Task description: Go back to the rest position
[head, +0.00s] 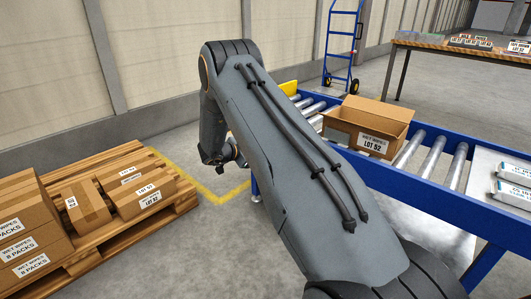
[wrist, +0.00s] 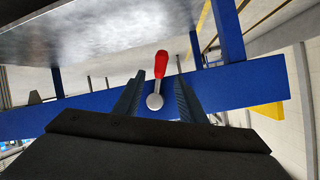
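My gripper (wrist: 160,70) shows in the wrist view with its two dark fingers apart and nothing held between them. A lever with a red handle (wrist: 161,64) and a round grey base is seen in the gap between the fingers, mounted on a blue beam (wrist: 235,88). The fingers do not appear to touch the lever; the distance to it is hard to judge. In the head view my arm reaches forward and bends down at the far end, and the fingertips are hidden there.
A blue roller conveyor (head: 440,195) carrying an open carton (head: 365,128) stands to the right of my arm. A wooden pallet (head: 165,225) with several boxes lies at the left. A blue hand truck (head: 342,50) and a table (head: 460,48) stand behind. Floor between pallet and conveyor is clear.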

